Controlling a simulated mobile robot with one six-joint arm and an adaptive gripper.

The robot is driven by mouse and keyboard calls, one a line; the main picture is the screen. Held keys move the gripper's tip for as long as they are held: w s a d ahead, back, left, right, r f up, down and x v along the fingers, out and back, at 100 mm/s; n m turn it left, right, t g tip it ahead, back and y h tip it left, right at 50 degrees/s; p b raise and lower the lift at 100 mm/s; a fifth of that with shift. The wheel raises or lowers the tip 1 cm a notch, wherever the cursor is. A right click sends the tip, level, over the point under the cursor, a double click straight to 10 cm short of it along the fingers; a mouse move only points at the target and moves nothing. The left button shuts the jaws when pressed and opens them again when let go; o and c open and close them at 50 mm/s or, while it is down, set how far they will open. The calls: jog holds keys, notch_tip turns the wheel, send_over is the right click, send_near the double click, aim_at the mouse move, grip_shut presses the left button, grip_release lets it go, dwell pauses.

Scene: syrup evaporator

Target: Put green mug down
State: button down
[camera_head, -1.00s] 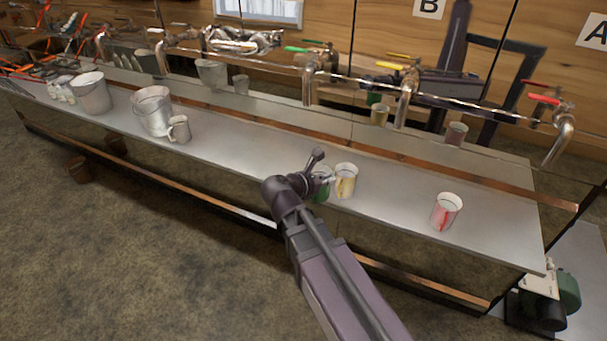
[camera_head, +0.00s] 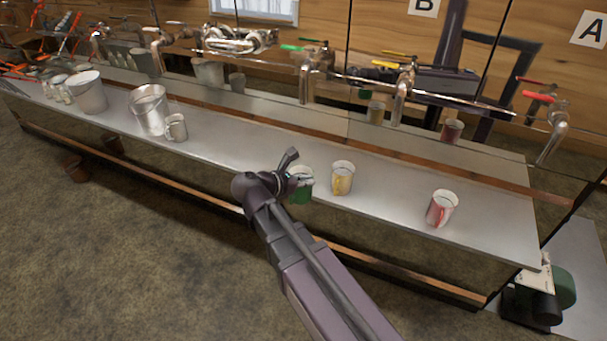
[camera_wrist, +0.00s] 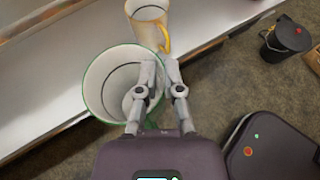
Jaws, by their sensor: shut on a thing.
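The green mug (camera_head: 302,191) is at the front edge of the metal counter (camera_head: 375,205), partly hidden behind my gripper (camera_head: 292,175). In the wrist view the green mug (camera_wrist: 108,82) shows from above, with a white inside and a green rim. My gripper (camera_wrist: 160,68) is shut on its right side there, one finger inside the mug. I cannot tell whether the mug's base touches the counter. The yellow mug (camera_head: 342,178) stands just right of the green mug in the head view, and also shows in the wrist view (camera_wrist: 148,28).
A red mug (camera_head: 441,208) stands farther right on the counter. A metal mug (camera_head: 175,128) and metal buckets (camera_head: 88,95) stand to the left. Taps (camera_head: 402,85) hang above the back of the counter. The counter between the metal mug and green mug is clear.

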jog(key=w+f+b, duration=0.1)
jog(key=w, duration=1.3)
jog(key=shift+w+a+f, duration=0.2)
jog(key=shift+w+a, duration=0.05)
jog(key=shift+w, duration=0.1)
jog(key=shift+w, duration=0.1)
jog(key=shift+w+f+b, duration=0.3)
jog(key=shift+f+b, duration=0.6)
jog(key=shift+b, duration=0.1)
jog(key=shift+w+f+b, duration=0.25)
jog(key=shift+f+b, duration=0.65)
jog(key=shift+b, duration=0.1)
jog(key=shift+f, duration=0.1)
jog(key=c, duration=0.8)
grip_release()
